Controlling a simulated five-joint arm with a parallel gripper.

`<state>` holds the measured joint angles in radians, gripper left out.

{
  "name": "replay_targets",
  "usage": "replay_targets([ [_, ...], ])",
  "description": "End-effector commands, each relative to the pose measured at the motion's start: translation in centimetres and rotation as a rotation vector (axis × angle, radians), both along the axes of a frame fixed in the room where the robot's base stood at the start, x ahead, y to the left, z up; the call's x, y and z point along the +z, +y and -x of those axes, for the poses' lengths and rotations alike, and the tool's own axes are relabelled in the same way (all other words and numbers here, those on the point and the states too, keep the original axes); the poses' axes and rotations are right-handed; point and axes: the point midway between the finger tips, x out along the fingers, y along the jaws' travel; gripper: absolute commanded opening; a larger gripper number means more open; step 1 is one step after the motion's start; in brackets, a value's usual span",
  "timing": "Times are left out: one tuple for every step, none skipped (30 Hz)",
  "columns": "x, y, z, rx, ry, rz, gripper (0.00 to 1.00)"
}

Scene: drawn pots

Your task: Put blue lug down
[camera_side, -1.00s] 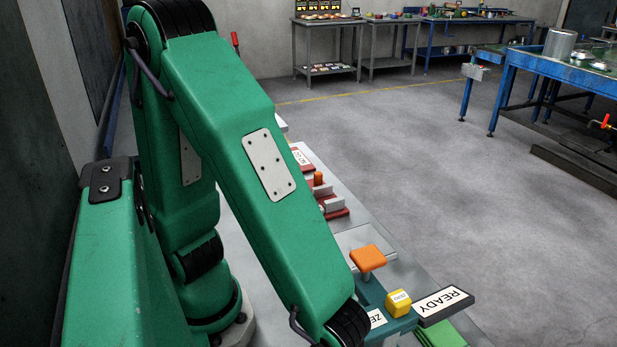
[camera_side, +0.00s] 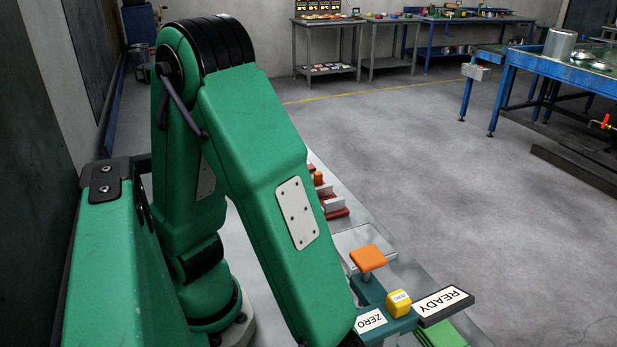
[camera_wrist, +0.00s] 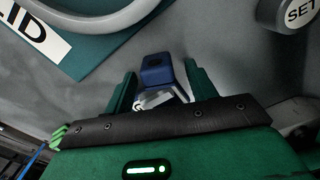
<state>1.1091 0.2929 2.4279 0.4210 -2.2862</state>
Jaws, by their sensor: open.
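The blue lug (camera_wrist: 157,70) shows in the wrist view as a small dark blue block with a round dark mark on its face. My gripper (camera_wrist: 160,82) has its two green fingers apart, one on each side of the lug. A gap shows between the lug and the left finger; the right finger is close, and I cannot tell if it touches. A whitish piece with part of a marking lies just below the lug, partly hidden by my gripper. In the side view my gripper and the lug are out of sight.
In the wrist view a grey ring (camera_wrist: 130,18) on a teal plate is upper left and a SET button (camera_wrist: 292,12) upper right. The side view shows an orange pad (camera_side: 368,257), a yellow ZERO block (camera_side: 398,302), a READY sign (camera_side: 442,305) and red fixtures (camera_side: 337,212).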

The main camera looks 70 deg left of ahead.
Motion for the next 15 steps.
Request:
replay_targets([
  [-0.04, 0.01, 0.01, 0.0, 0.0, 0.0, 0.56],
  [-0.04, 0.01, 0.01, 0.0, 0.0, 0.0, 0.56],
  [-0.03, 0.0, 0.0, 0.0, 0.0, 0.0, 0.56],
  [-0.03, 0.0, 0.0, 0.0, 0.0, 0.0, 0.56],
  [-0.03, 0.0, 0.01, 0.0, 0.0, 0.0, 0.56],
  [-0.02, 0.0, 0.0, 0.0, 0.0, 0.0, 0.56],
  [-0.02, 0.0, 0.01, 0.0, 0.0, 0.0, 0.56],
  [-0.02, 0.0, 0.01, 0.0, 0.0, 0.0, 0.56],
  [-0.02, 0.0, 0.0, 0.0, 0.0, 0.0, 0.56],
  [-0.01, 0.0, 0.0, 0.0, 0.0, 0.0, 0.56],
  [-0.01, 0.0, 0.0, 0.0, 0.0, 0.0, 0.56],
  [-0.01, 0.0, 0.0, 0.0, 0.0, 0.0, 0.56],
  [-0.01, 0.0, 0.0, 0.0, 0.0, 0.0, 0.56],
  [-0.01, 0.0, 0.0, 0.0, 0.0, 0.0, 0.56],
  [-0.01, 0.0, 0.0, 0.0, 0.0, 0.0, 0.5],
])
